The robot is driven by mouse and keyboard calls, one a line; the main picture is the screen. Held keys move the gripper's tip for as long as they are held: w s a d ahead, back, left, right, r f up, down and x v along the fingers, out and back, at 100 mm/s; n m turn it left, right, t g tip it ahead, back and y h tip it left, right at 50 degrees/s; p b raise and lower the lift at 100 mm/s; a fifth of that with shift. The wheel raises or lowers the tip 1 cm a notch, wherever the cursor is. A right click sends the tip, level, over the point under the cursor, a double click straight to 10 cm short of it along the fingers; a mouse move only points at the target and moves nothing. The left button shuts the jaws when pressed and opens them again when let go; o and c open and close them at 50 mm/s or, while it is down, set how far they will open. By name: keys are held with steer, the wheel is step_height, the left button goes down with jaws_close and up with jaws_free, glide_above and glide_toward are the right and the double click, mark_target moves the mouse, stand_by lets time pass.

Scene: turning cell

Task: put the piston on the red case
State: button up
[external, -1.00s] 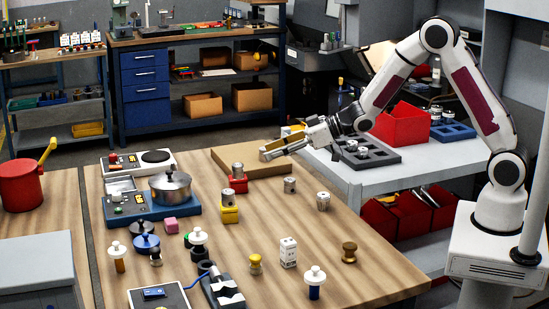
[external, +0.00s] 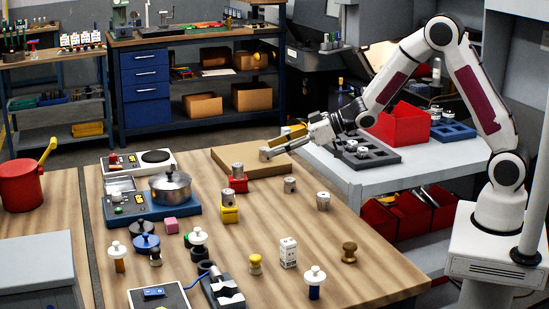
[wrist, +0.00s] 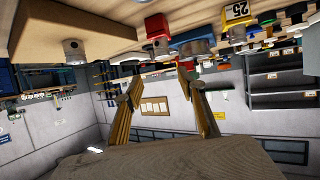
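A red case (external: 238,185) stands on the wooden table, with a silver piston-like cylinder (external: 237,171) upright on top of it. Both also show inverted in the wrist view, as a red case (wrist: 157,27) with its cylinder (wrist: 160,46). My gripper (external: 274,151) is low over the cardboard-coloured board; in the wrist view its fingers (wrist: 160,88) are apart with nothing between them. Another silver cylinder (wrist: 75,49) stands on the board, outside the fingers. Two more silver cylinders (external: 289,185) (external: 323,200) stand on the table at right.
The board (external: 225,158) lies at the table's back edge. A yellow case (external: 229,214) with a silver cylinder is just in front of the red case. A pot (external: 171,188) stands at left. Several small pieces and a white box (external: 288,252) are nearer the front.

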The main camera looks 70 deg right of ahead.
steer(key=s+d+r+m+g+h, duration=0.1)
steer(key=s+d+r+m+h, duration=0.15)
steer(key=s+d+r, duration=0.4)
steer(key=s+d+r+m+g+h, duration=0.1)
steer(key=s+r+h, duration=0.25)
steer(key=s, duration=0.55)
steer(key=s+a+g, duration=0.2)
steer(key=s, duration=1.2)
steer(key=s+a+g+y, duration=0.1)
steer(key=s+a+g, duration=0.1)
steer(key=s, duration=1.2)
steer(key=shift+s+f+m+g, duration=0.2)
steer(key=shift+f+m+g, duration=0.25)
steer(key=shift+g, duration=0.05)
